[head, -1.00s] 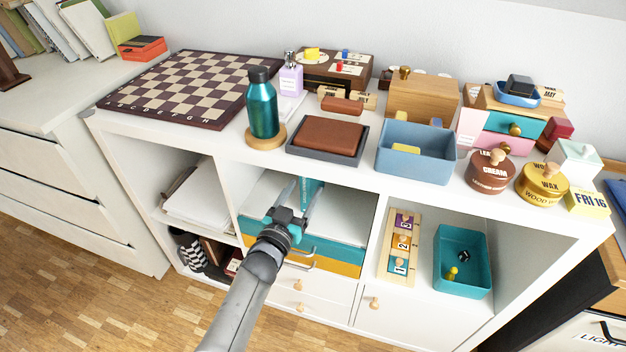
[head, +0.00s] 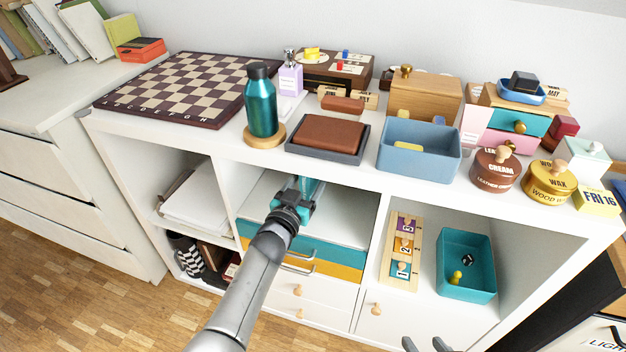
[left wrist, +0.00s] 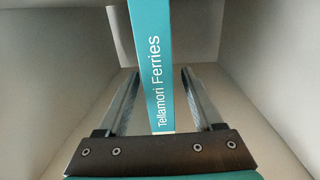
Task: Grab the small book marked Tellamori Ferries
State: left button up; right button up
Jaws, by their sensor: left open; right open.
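The small book marked Tellamori Ferries (left wrist: 152,66) stands upright in the left wrist view, its teal spine facing the camera. My left gripper (left wrist: 160,72) is open, with one finger on each side of the spine and a visible gap to each. In the head view my left gripper (head: 302,188) reaches into the middle open compartment of the white shelf unit (head: 343,217). It hides most of the book there. My right gripper (head: 427,345) is open and empty at the bottom edge of the head view, with only its fingertips showing.
The compartment's side walls stand close around my left gripper. Above it, the shelf top holds a teal bottle (head: 261,105), a brown block in a dark tray (head: 352,148) and a blue bin (head: 418,162). A teal bin (head: 482,285) stands in the right compartment.

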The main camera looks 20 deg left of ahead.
pick_arm(q)
grip_shut()
dwell(0.4)
